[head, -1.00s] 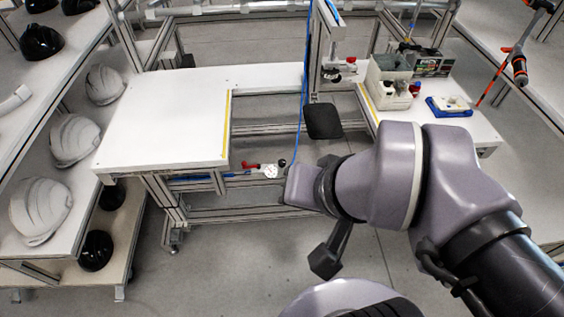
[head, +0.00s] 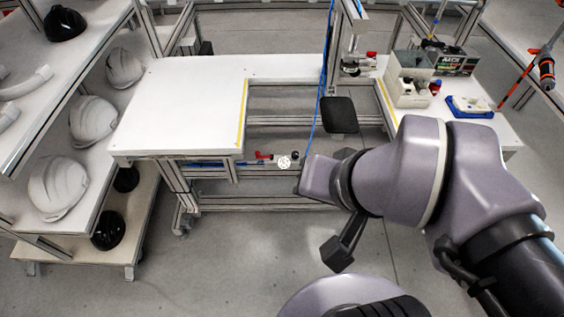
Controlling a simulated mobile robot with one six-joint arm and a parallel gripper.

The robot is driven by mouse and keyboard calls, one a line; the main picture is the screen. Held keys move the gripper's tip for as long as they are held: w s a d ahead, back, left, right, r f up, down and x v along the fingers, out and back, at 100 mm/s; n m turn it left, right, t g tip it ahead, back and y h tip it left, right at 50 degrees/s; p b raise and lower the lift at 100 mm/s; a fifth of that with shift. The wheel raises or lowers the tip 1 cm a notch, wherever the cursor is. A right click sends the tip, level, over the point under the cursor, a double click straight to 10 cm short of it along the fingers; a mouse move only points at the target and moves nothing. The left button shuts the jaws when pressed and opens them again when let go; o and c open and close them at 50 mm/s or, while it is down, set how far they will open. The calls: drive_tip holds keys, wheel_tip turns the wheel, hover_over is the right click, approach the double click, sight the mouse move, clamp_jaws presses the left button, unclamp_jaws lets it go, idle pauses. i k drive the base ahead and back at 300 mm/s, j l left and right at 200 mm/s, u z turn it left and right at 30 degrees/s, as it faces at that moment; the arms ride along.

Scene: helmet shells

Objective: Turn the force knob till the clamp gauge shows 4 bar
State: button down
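A small round white clamp gauge (head: 284,162) is at the underside of the table's front, right of a red handle (head: 263,155). Its needle and figures are too small to read. A small dark round part, possibly the force knob (head: 295,155), sits just up and right of the gauge. My arm reaches in from the right, with its grey wrist close to the right of the gauge. A dark part that looks like my gripper (head: 341,243) shows below the wrist, apart from the gauge. The wrist hides most of it, and I cannot see its finger opening.
The white table (head: 185,105) has a yellow-striped cutout edge. A blue hose (head: 318,105) hangs near the gauge. A dark pad (head: 340,114) is behind my wrist. Shelves with white helmet shells (head: 92,121) stand left. Boxes and a blue tray (head: 470,107) are at right.

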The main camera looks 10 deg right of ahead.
sight(295, 154)
drive_tip(key=i+l+u, duration=0.2)
drive_tip(key=i, duration=0.85)
drive_tip(key=j, duration=0.1)
